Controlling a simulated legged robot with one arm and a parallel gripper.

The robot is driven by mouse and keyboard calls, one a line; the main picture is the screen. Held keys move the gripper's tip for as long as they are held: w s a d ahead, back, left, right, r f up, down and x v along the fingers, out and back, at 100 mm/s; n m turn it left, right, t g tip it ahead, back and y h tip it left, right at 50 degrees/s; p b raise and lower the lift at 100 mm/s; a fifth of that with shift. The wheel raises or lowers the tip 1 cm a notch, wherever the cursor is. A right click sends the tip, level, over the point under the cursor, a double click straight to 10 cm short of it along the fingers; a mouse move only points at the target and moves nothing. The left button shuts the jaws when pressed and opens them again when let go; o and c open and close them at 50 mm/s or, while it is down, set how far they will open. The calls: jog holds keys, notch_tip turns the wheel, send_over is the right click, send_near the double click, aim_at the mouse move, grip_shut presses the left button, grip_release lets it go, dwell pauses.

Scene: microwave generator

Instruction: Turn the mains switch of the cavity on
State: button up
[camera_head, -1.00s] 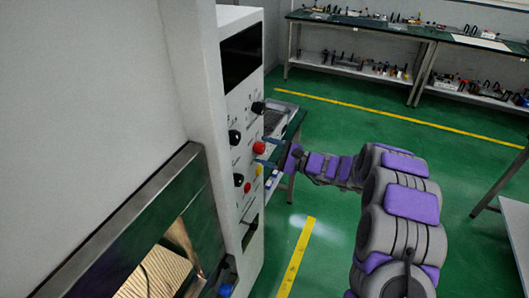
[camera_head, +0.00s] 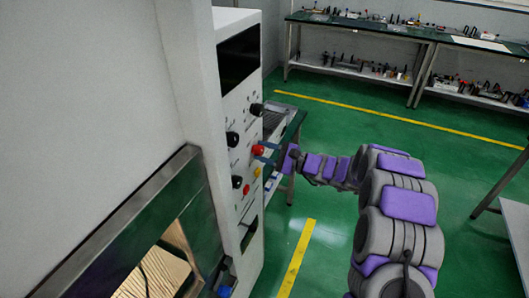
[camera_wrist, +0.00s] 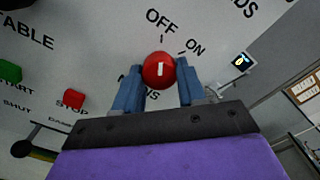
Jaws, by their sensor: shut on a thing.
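The mains switch is a round red knob (camera_wrist: 159,70) on the white panel, with a white line on its face. In the wrist view the line stands upright, toward the OFF tick; the ON tick is up and to its right. My gripper (camera_wrist: 160,80) has its two blue fingers on either side of the knob, shut on it. The label under the knob is partly hidden by the fingers. In the head view the red knob (camera_head: 258,150) sits on the panel's side, with my gripper (camera_head: 264,154) reaching it from the right.
The panel also carries black knobs (camera_head: 233,139), a red button (camera_head: 246,189) and a yellow button (camera_head: 257,172). The wrist view shows a green button (camera_wrist: 9,71) and a red STOP button (camera_wrist: 74,98). A bench (camera_head: 291,129) stands behind my gripper. Green floor is open to the right.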

jog(key=shift+s+a+m+p, duration=0.1)
jog(key=shift+m+p, duration=0.2)
jog(key=shift+p, duration=0.4)
jog(key=m+p, duration=0.1)
jog(key=p, duration=0.2)
jog(key=shift+r+m, duration=0.25)
jog(key=shift+m, duration=0.15)
jog(key=m+p, duration=0.2)
jog(key=p, duration=0.2)
jog(key=shift+f+m, duration=0.1)
jog(key=shift+m, duration=0.2)
jog(key=m+p, duration=0.2)
jog(key=shift+f+m+p, duration=0.1)
jog(key=shift+m+p, duration=0.2)
jog(key=shift+m, duration=0.1)
jog(key=shift+m+p, duration=0.95)
jog(key=shift+m, duration=1.05)
jog(key=o, duration=1.1)
